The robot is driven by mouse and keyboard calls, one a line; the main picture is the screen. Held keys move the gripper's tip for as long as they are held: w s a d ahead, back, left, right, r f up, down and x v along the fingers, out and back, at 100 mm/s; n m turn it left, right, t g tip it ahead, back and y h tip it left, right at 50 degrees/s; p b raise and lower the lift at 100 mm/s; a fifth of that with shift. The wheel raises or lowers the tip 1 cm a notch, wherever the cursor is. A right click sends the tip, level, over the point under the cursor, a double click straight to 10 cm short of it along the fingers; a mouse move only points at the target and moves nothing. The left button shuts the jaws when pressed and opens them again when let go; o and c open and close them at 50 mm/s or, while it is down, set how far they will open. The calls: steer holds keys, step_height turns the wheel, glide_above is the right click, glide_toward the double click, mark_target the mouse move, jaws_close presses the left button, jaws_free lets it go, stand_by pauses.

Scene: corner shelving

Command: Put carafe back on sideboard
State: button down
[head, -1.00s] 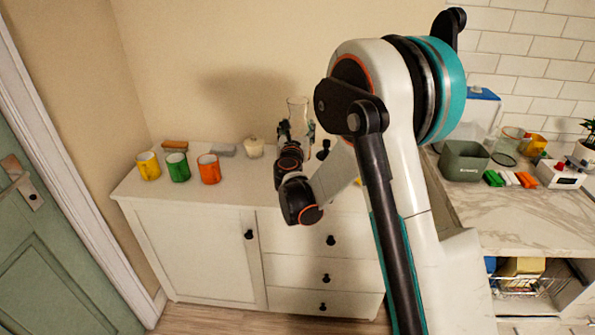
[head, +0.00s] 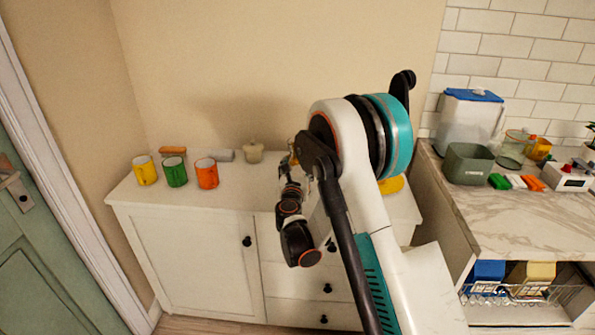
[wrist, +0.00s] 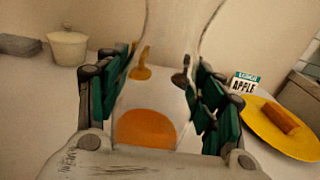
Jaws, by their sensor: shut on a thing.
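The clear glass carafe (wrist: 158,85) stands between the fingers of my gripper (wrist: 160,95) in the wrist view, and the fingers are shut on it. An orange patch shows low in or through the glass; I cannot tell which. In the head view my gripper (head: 292,170) is over the right part of the white sideboard (head: 235,205), and my arm hides most of the carafe. I cannot tell whether the carafe's base touches the top.
A lidded cream pot (head: 253,152) and a grey block (wrist: 18,45) are near the wall. A yellow plate (wrist: 262,135) with a brown bar and an "APPLE" box (wrist: 243,83) are at the right.

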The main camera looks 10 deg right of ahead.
stand_by(0.3)
steer(key=shift+c, duration=2.2)
jaws_free()
steer(key=shift+r, duration=0.1)
